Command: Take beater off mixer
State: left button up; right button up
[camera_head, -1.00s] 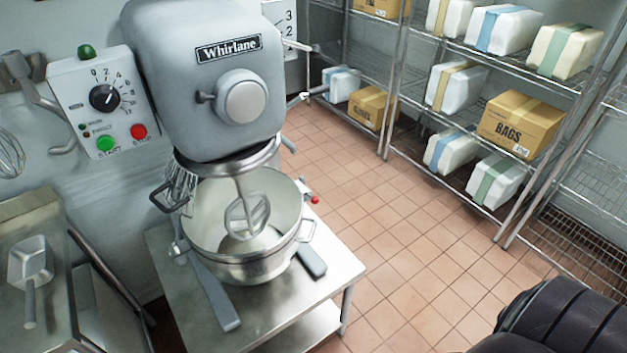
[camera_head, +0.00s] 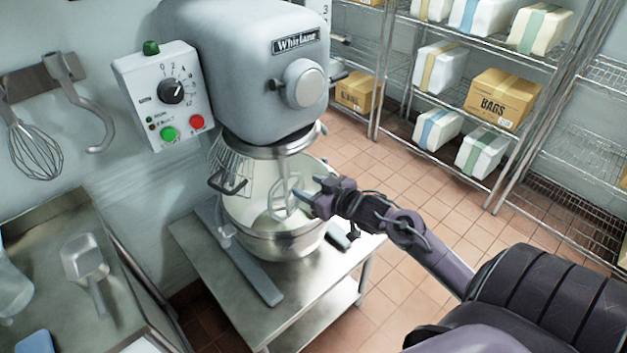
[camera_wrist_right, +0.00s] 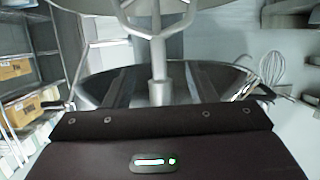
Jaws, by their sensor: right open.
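The mixer (camera_head: 245,75) stands on a steel table, with its steel bowl (camera_head: 262,238) under the head. The pale flat beater (camera_head: 283,204) hangs from the mixer's shaft down into the bowl. In the right wrist view the beater's stem (camera_wrist_right: 157,60) and frame are close, in the middle at the top. My right gripper (camera_head: 314,192) is open at the bowl's right side, its fingers close to the beater. I cannot tell whether they touch it. The fingertips are not clear in the right wrist view. My left gripper is out of view.
A wire guard (camera_head: 232,165) sits left of the beater. The control box (camera_head: 163,95) is left of the mixer head. A whisk (camera_head: 36,150) and a hook hang on the wall. A scoop (camera_head: 84,258) lies on the left counter. Shelves with packages (camera_head: 502,97) stand behind; tiled floor is open between.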

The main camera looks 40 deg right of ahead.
aim_at(287, 172)
jog(key=b+x, duration=0.2)
jog(key=x, duration=0.1)
jog(key=b+x, duration=0.2)
jog(key=x, duration=0.1)
jog(key=r+b+x, duration=0.1)
jog(key=b+x, duration=0.1)
jog(key=x, duration=0.1)
jog(key=shift+w+d, duration=0.15)
jog(key=shift+w, duration=0.3)
jog(key=shift+w+f+b, duration=0.2)
jog(key=shift+w+b, duration=0.15)
jog(key=shift+w, duration=0.35)
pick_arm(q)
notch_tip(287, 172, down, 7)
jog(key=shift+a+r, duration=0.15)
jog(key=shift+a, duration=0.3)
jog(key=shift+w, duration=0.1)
pick_arm(e)
jog(key=shift+r, duration=0.1)
grip_shut()
